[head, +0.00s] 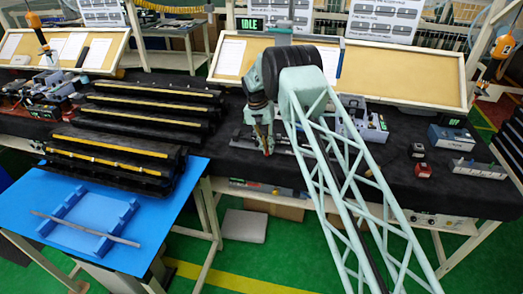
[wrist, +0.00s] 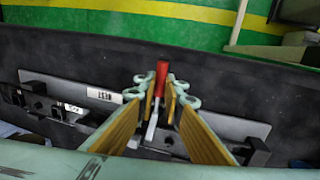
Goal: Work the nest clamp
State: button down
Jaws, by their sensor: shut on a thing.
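The nest clamp (wrist: 162,71) shows in the wrist view as a red handle on a pale metal lever, between my gripper's fingers. My gripper (wrist: 158,88) is shut on this clamp handle, with wood-coloured pads on either side. Below lies the nest plate (wrist: 235,127), a long grey fixture with small black blocks and white labels; its middle is partly hidden by the fingers. In the head view my gripper (head: 267,148) points down at the dark bench, and the arm hides part of the fixture. The clamp's lever looks roughly upright, but its exact angle is hard to tell.
A dark-covered bench (head: 400,190) carries black racks with yellow stripes (head: 115,150) at left and a grey bin (head: 372,125) at right. A blue table (head: 50,190) in front holds a blue cradle with a thin strip (head: 85,229). An angled board (head: 400,75) stands behind.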

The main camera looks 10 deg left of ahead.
jog(key=shift+w+d, duration=0.1)
jog(key=shift+d, duration=0.05)
jog(key=c, duration=2.7)
grip_release()
jog(key=shift+d, duration=0.1)
jog(key=shift+a+r, duration=0.15)
jog(key=shift+a, duration=0.05)
jog(key=shift+w+a+r, duration=0.1)
jog(key=shift+a+r, duration=0.25)
jog(key=shift+r, duration=1.55)
jog(key=shift+w+a+r, duration=0.1)
jog(key=shift+a+r, duration=0.3)
jog(key=shift+r, duration=1.55)
jog(key=shift+a+r, duration=0.35)
jog(key=shift+r, duration=1.55)
jog(key=shift+c, duration=0.6)
